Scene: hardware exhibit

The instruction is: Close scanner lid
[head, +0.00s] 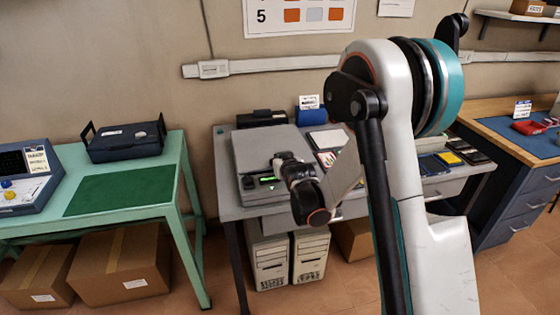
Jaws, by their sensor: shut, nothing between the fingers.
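The grey flatbed scanner (250,185) sits on the left part of the grey table in the middle of the head view. Its lid (262,143) looks lowered over the body, but I cannot tell whether it is fully flat. A small green display shows on the scanner's front. My gripper (278,164) is at the scanner's right front edge, by the lid. Its fingers are small in view and partly hidden by the wrist. It is shut with nothing visible in it. I cannot tell whether it touches the lid.
Printed cards (327,140) lie right of the scanner. A green table (180,150) with a dark blue case (125,142) stands at left. A desk (525,145) stands at right. Two computer towers (270,262) stand below.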

